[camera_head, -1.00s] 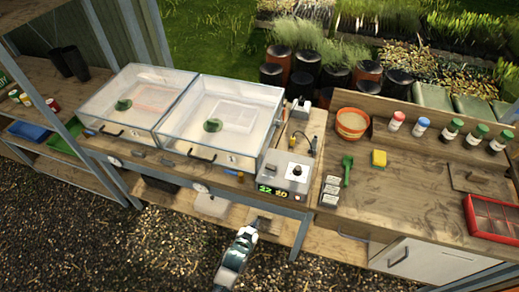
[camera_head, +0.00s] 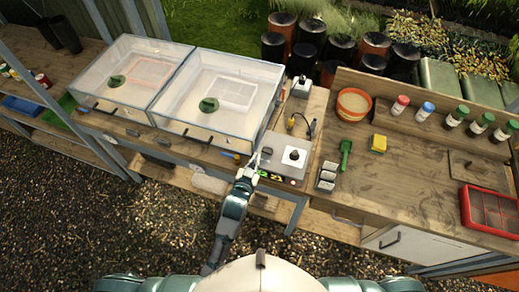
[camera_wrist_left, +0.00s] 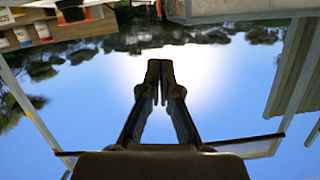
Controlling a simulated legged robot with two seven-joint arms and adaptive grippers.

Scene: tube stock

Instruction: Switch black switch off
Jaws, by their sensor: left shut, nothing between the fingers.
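A grey control box (camera_head: 282,162) with a black knob (camera_head: 294,154) on its white top and a lit green display (camera_head: 270,176) sits at the right end of the left bench. A small white box with a black part (camera_head: 302,87) on top stands behind it. I cannot tell which black part is the switch, or its position. My left gripper (camera_head: 256,158) is shut and empty at the left side of the control box, partly over its edge; contact is unclear. Its closed fingers (camera_wrist_left: 160,80) point upward in the left wrist view. My right gripper is out of view.
Two clear-lidded trays (camera_head: 215,100) fill the bench to the left. A yellow plug with cable (camera_head: 291,123) lies behind the control box.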

